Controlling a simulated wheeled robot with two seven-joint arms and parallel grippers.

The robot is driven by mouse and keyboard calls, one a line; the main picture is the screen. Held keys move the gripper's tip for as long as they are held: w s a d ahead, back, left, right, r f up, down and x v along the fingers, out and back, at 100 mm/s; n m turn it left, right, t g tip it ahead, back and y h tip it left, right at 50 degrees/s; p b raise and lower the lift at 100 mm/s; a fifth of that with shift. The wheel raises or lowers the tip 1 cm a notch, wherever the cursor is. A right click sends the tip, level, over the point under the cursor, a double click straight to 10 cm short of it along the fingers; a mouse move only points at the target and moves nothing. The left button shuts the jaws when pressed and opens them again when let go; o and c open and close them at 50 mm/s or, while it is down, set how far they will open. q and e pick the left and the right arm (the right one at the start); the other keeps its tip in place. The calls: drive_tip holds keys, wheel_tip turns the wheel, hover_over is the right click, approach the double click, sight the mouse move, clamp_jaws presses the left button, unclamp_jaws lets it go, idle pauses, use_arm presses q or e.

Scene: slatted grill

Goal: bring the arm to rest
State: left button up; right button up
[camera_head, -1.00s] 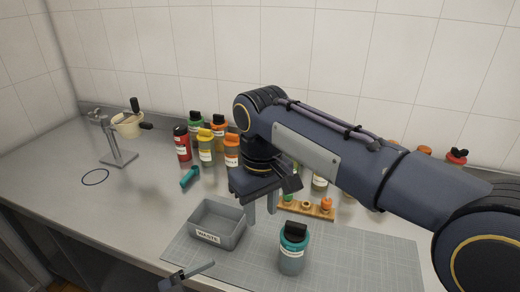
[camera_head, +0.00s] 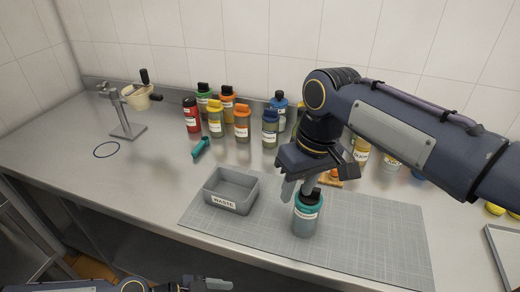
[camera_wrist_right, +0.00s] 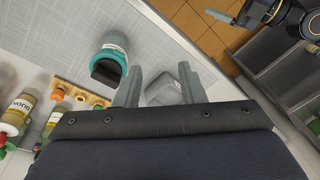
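My right gripper (camera_head: 300,188) hangs pointing down over the cutting mat (camera_head: 380,240), in front of part of the teal-capped jar (camera_head: 307,222) in the head view. In the right wrist view its fingers (camera_wrist_right: 160,88) are apart with nothing held between them. The jar (camera_wrist_right: 113,50) shows there to the left of the fingers, outside the gap. My left gripper (camera_head: 208,284) is low at the bottom edge of the head view, mostly cut off; its opening cannot be made out.
A grey waste bin (camera_head: 231,194) stands on the mat, left of the right gripper. Several labelled bottles (camera_head: 242,123) line the back. A metal stand (camera_head: 124,122) and a cream pot (camera_head: 136,100) are at the far left. The front left bench is bare.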

use_arm(q)
drive_tip(key=s+a+f+n+g+y, duration=0.1)
drive_tip(key=s+a+n+g+y, duration=0.25)
drive_tip(key=a+y, duration=0.55)
use_arm(e)
drive_tip(key=s+d+f+m+t+y, duration=0.2)
drive_tip(key=s+d+f+m, duration=0.1)
drive_tip(key=s+d, duration=0.55)
use_arm(q)
drive_tip(key=a+r+n+t, duration=0.2)
drive_tip(key=r+n, duration=0.3)
drive_tip(key=r, duration=0.3)
drive_tip(key=a+r+n+t, duration=0.2)
drive_tip(key=r+n+t, duration=0.3)
drive_tip(key=r, duration=0.3)
drive_tip(key=shift+s+r+h, duration=0.3)
use_arm(e)
drive_tip(key=s+d+f+m+t, duration=0.3)
drive_tip(key=s+d+f+m, duration=0.1)
drive_tip(key=s+f, duration=0.3)
drive_tip(key=shift+s+d, duration=0.3)
drive_tip(key=shift+s, duration=0.15)
use_arm(q)
drive_tip(key=shift+n, duration=0.25)
